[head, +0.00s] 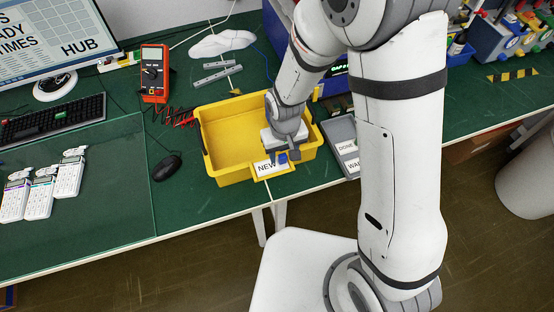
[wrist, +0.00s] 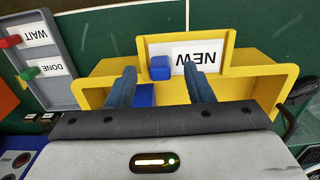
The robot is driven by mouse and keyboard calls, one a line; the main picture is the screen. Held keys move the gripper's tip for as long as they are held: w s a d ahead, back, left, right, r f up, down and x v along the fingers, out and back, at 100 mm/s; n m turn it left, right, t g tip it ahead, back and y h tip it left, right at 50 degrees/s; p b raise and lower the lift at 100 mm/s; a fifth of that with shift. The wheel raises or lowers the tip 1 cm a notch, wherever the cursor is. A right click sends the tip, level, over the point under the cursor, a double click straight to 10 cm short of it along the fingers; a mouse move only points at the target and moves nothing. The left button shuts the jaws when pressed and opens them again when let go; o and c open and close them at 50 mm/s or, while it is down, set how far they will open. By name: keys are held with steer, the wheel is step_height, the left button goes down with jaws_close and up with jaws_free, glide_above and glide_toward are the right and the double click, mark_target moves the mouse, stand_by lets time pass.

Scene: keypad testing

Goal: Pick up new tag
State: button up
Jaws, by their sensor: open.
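The new tag is a small blue block (wrist: 160,68) beside the white NEW label (wrist: 198,56) on the front of the yellow bin (wrist: 262,68). In the head view the blue tag (head: 283,158) shows at the right end of the NEW label (head: 267,168). My gripper (wrist: 160,84) is open, with its two blue fingers pointing toward the bin's front. The tag lies between the lines of the fingers, apart from both in the wrist view. Another blue patch (wrist: 143,96) shows behind it between the fingers; I cannot tell what it is.
The yellow bin (head: 205,125) looks empty where visible. A grey tray (head: 345,130) with DONE and WAIT labels stands right of it; red (wrist: 10,41) and green (wrist: 29,73) tags sit by those labels. A mouse (head: 166,168), red multimeter (head: 154,74) and several white handheld devices (head: 41,190) lie left.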

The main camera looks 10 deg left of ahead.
steer(key=shift+f, duration=1.3)
steer(key=shift+c, duration=0.6)
jaws_close()
